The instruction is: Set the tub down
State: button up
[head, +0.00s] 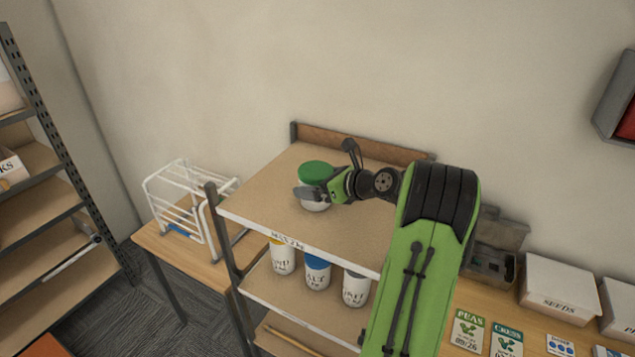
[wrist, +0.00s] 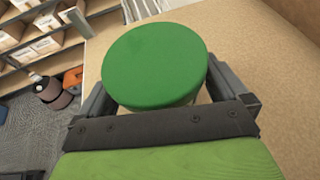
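The tub (head: 314,206) is white with a green lid and is upright at the top board of the shelf unit (head: 265,215). My gripper (head: 318,191) reaches in from the right with its fingers around the tub's sides, just below the lid. In the wrist view the round green lid (wrist: 155,65) fills the space between my two fingers (wrist: 160,95), which look closed on the tub. The tub's base is close to the board; I cannot tell whether it touches. Most of the tub's body is hidden in the wrist view.
Bare board surrounds the tub, with a raised back edge (head: 365,145) behind. Several labelled tubs (head: 317,272) stand on the shelf below. A white wire rack (head: 185,200) is left on a table. Seed packets (head: 467,330) and a SEEDS box (head: 560,288) are right.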

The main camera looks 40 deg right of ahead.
jog(key=shift+r, duration=0.2)
jog(key=v, duration=1.2)
jog(key=w+a+n+g, duration=0.3)
jog(key=a+n+g, duration=0.2)
jog(key=a+n, duration=1.35)
jog(key=s+a+n+g, duration=0.2)
jog(key=s+a+n, duration=0.5)
jog(key=a, duration=0.5)
jog(key=s+a+f+n+h, duration=0.1)
jog(key=s+n, duration=0.8)
jog(key=s, duration=0.2)
jog(key=shift+a+g+h+p, duration=0.2)
jog(key=shift+g+h+p, duration=0.2)
jog(key=shift+p, duration=0.05)
jog(key=shift+d+f, duration=0.1)
jog(key=shift+f, duration=0.05)
